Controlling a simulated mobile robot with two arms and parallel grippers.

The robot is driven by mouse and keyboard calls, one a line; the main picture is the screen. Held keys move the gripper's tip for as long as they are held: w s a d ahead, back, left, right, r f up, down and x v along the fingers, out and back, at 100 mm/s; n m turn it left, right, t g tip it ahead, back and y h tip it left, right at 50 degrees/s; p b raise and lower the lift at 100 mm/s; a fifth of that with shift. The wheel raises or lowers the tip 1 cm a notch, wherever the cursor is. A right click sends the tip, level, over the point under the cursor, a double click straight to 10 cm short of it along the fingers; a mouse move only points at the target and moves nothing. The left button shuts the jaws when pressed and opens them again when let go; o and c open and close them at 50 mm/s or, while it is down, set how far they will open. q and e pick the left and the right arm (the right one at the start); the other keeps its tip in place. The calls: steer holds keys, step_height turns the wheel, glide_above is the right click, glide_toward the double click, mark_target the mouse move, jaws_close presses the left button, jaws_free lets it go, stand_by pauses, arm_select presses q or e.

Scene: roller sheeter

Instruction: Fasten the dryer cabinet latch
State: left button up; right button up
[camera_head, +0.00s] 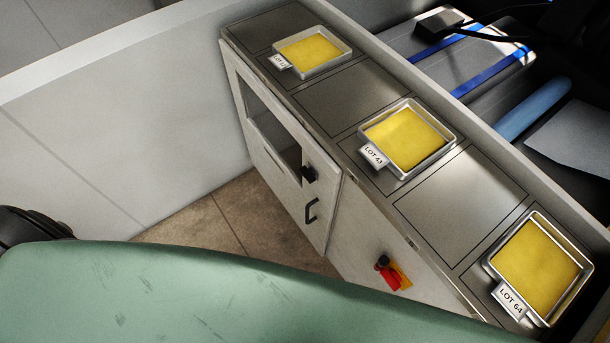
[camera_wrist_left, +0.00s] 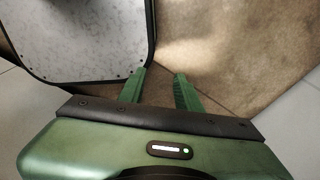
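The dryer cabinet door (camera_head: 292,185) is a pale panel with a dark window (camera_head: 272,130), on the front of the long cabinet in the head view. A black latch knob (camera_head: 309,173) sits near its right edge, with a black bar handle (camera_head: 312,211) below it. The door looks closed or nearly so; I cannot tell whether the latch is engaged. My left gripper (camera_wrist_left: 160,73) shows in the left wrist view, its two green fingers apart with nothing between them, above brown floor. Neither the door nor the latch is recognisable in that view. My right gripper is not in view.
A red and yellow switch (camera_head: 392,276) juts from the cabinet front, right of the door. Three metal trays (camera_head: 347,57) (camera_head: 452,146) (camera_head: 590,270) with yellow sheets and lot tags stand on top. A pale wall (camera_head: 120,130) stands left. Tiled floor (camera_head: 245,220) is clear before the door.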

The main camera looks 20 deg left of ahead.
arm_select(q)
steer(key=w+a+r+m+t+b, duration=0.2)
steer(key=w+t, duration=0.1)
steer(key=w, duration=0.6)
steer(key=w+a+r+m+t+b, duration=0.1)
steer(key=w+a+m+t, duration=0.1)
steer(key=w, duration=0.7)
steer(key=m+t+h+b, duration=0.8)
steer(key=m+h+b, duration=0.3)
steer(key=m, duration=0.7)
glide_toward(308, 174)
steer(key=f, duration=0.1)
steer(key=x, duration=0.8)
steer(key=shift+m+p, duration=0.4)
steer(key=shift+p, duration=0.05)
steer(key=shift+w+a+r, duration=0.1)
steer(key=shift+w+r, duration=0.05)
jaws_close()
